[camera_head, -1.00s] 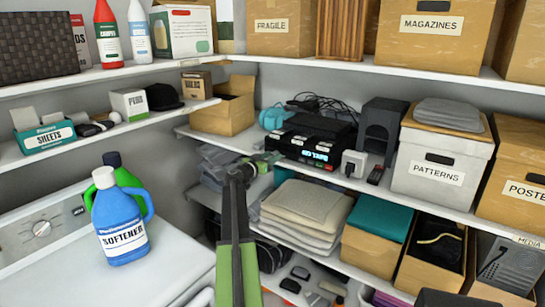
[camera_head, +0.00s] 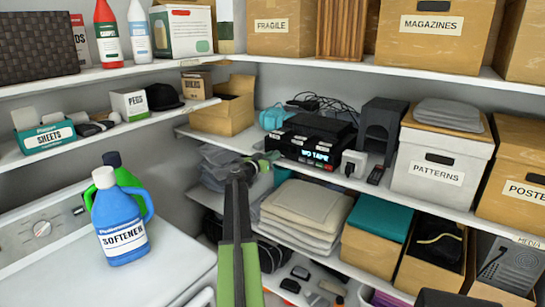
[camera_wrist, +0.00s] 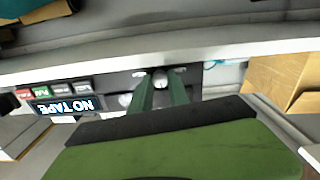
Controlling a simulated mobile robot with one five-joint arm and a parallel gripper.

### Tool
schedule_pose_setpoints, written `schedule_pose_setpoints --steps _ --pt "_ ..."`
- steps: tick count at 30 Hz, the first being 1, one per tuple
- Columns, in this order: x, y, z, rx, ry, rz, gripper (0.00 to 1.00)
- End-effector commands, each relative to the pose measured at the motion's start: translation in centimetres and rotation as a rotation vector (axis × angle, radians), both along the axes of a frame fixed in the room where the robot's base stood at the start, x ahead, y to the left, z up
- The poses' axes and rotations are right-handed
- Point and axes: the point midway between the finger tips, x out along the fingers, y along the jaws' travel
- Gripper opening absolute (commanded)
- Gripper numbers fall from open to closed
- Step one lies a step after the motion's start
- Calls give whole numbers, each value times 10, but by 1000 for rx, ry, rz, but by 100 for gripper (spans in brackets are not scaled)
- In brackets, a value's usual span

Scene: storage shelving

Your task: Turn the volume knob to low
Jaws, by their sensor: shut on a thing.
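The black tape deck (camera_head: 322,145) sits on the middle shelf, its lit display (camera_head: 314,155) reading "NO TAPE". The wrist view shows the deck upside down, with the same display (camera_wrist: 67,105). My gripper (camera_head: 268,158) reaches the left end of the deck's front and hides the knobs there in the head view. Another pale knob (camera_wrist: 125,100) shows just beside the fingers. I cannot read any volume marking or the knob's setting.
A white plug adapter (camera_head: 353,164) and a black speaker (camera_head: 380,128) stand right of the deck. An open cardboard box (camera_head: 224,110) is to its left. Folded cloths (camera_head: 305,205) lie on the shelf below. The blue softener bottle (camera_head: 121,225) stands on the washer at left.

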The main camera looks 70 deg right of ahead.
Motion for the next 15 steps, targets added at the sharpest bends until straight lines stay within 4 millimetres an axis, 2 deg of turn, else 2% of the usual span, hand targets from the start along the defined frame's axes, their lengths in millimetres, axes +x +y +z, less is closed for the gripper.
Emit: schedule_pose_setpoints --steps 4,12,13,15 --pt "-1 0 0 24 92 -4 0" --pt "-1 0 0 27 105 -4 0" --pt "-1 0 0 27 105 -4 25" --pt "-1 0 0 27 104 -4 34"
